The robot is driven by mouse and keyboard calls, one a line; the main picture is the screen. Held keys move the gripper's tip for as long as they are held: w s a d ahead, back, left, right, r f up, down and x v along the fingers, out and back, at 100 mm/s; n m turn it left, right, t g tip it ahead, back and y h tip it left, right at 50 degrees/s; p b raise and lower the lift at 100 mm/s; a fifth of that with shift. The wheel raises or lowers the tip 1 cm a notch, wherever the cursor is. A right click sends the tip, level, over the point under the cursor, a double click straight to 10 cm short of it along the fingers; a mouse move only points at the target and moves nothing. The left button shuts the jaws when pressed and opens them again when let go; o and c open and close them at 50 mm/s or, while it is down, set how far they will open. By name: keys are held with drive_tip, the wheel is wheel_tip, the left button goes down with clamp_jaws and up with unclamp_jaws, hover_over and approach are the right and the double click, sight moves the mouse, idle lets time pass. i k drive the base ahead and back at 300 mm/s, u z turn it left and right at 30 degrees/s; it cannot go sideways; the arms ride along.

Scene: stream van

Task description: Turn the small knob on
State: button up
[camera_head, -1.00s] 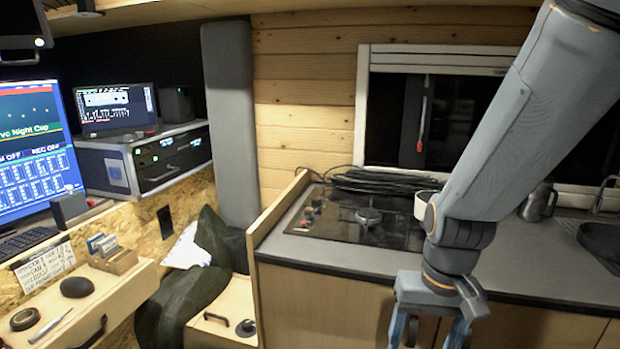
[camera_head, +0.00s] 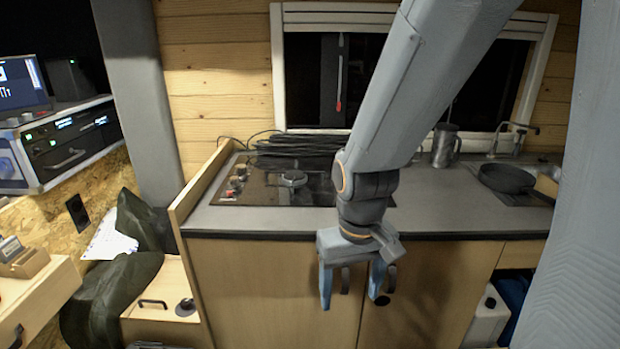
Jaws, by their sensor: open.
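Small knobs (camera_head: 236,183) with red marks sit at the left end of the black cooktop (camera_head: 262,192), set in the grey counter. They are tiny here, and I cannot tell which is the small one or how any is turned. My gripper (camera_head: 350,298) hangs in front of the cabinet doors, below the counter edge and to the right of the knobs. Its two fingers point down, spread apart, with nothing between them. My arm crosses in front of the right part of the cooktop and hides some of it.
Black cables (camera_head: 290,146) lie coiled behind the burner (camera_head: 293,179). A wooden side panel (camera_head: 200,190) borders the counter on the left. A metal jug (camera_head: 445,146) and a pan (camera_head: 507,179) stand at the right. The front counter strip (camera_head: 260,220) is clear.

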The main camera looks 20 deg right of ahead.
sight(234, 180)
drive_tip(key=k, duration=1.2)
drive_tip(key=u, duration=1.1)
drive_tip(key=i, duration=1.15)
drive_tip(key=z, duration=0.65)
drive_tip(key=i, duration=0.9)
drive_tip(key=z, duration=0.25)
